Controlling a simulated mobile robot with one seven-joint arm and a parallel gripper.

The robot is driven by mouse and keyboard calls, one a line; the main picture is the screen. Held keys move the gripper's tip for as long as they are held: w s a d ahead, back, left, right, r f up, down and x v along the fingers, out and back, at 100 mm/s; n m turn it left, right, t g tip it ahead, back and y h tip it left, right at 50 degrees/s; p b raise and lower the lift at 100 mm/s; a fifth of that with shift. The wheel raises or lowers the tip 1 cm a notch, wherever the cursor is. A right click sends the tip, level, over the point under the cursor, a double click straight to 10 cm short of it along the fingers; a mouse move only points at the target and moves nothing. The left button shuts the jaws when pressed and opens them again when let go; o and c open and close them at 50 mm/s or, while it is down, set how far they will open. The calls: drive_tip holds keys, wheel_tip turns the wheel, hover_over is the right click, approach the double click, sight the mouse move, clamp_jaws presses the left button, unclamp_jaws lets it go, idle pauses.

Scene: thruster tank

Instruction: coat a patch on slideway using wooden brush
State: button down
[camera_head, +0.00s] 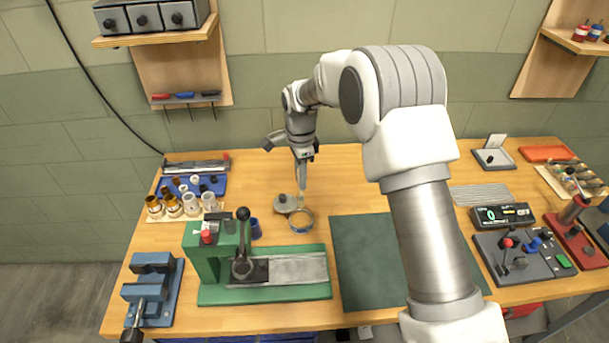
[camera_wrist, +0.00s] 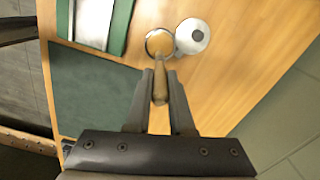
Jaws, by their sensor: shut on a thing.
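My gripper (camera_head: 303,157) is shut on the handle of a wooden brush (camera_head: 301,182), which points downward. The brush handle shows between the fingers in the wrist view (camera_wrist: 160,84). The brush's lower end is at the open round tin (camera_head: 301,228), which has an amber content in the wrist view (camera_wrist: 150,43). I cannot tell whether the bristles touch that content. The slideway (camera_head: 293,269) is a grey metal strip on a green base, in front of the tin; its strip also shows in the wrist view (camera_wrist: 94,22). No coated patch is clearly visible on it.
A round grey lid (camera_head: 284,204) lies beside the tin. A green press with a black lever (camera_head: 241,245) stands on the slideway's left end. A dark green mat (camera_head: 364,260) lies to the right. A blue vise (camera_head: 153,290) is at front left. Bare wood surrounds the tin.

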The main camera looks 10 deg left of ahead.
sight(301, 194)
drive_tip(key=shift+f+b, duration=1.45)
drive_tip(key=shift+f, duration=1.4)
drive_tip(key=shift+f+b, duration=0.5)
drive_tip(key=shift+f, duration=0.1)
drive_tip(key=shift+r+p, duration=1.8)
drive_tip(key=shift+r, duration=1.75)
